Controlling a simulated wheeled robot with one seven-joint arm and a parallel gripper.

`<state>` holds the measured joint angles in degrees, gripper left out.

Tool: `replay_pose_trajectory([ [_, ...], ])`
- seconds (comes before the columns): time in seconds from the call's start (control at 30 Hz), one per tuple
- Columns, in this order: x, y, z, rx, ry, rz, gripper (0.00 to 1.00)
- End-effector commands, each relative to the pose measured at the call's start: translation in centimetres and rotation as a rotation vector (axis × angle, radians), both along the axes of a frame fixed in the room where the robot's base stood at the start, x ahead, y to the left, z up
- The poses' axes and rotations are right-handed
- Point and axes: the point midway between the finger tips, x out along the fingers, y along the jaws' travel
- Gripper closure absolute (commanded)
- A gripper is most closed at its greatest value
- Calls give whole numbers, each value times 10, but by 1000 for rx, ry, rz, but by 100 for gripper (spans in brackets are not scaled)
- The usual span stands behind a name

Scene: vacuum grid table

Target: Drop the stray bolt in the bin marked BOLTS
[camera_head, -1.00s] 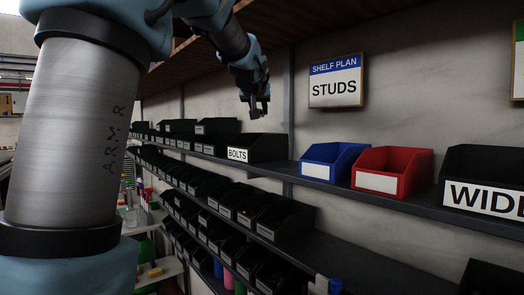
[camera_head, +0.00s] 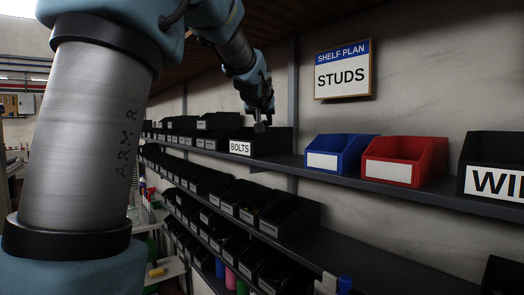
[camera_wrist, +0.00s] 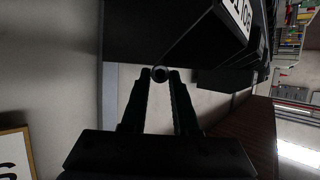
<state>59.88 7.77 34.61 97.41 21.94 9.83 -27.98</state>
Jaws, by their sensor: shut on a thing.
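The bin marked BOLTS (camera_head: 270,142) is a black open bin with a white label, on the upper shelf. My gripper (camera_head: 259,127) is just above this bin's opening in the head view. In the wrist view my gripper (camera_wrist: 160,75) is shut on a small round-ended metal piece, the bolt (camera_wrist: 160,74), between its fingertips. The bin's dark side (camera_wrist: 150,35) and part of its label show past the fingertips. In the head view the bolt is too small and dark to make out clearly.
A blue bin (camera_head: 340,153) and a red bin (camera_head: 404,161) stand to the right on the same shelf (camera_head: 440,198). Smaller black bins (camera_head: 183,129) line the shelf to the left. A STUDS sign (camera_head: 342,70) hangs on the wall above.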

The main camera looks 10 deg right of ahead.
Motion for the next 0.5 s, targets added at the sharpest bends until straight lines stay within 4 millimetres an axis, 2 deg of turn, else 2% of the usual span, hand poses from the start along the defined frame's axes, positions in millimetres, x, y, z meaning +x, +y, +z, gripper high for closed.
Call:
replay_pose_trajectory([
  [0.17, 0, 0, 1, 0, -1, 0, 100],
  [0.2, 0, 0, 1, 0, -1, 0, 67],
  [0.43, 0, 0, 1, 0, 0, 0, 41],
  [0.5, 0, 0, 1, 0, 0, 0, 36],
])
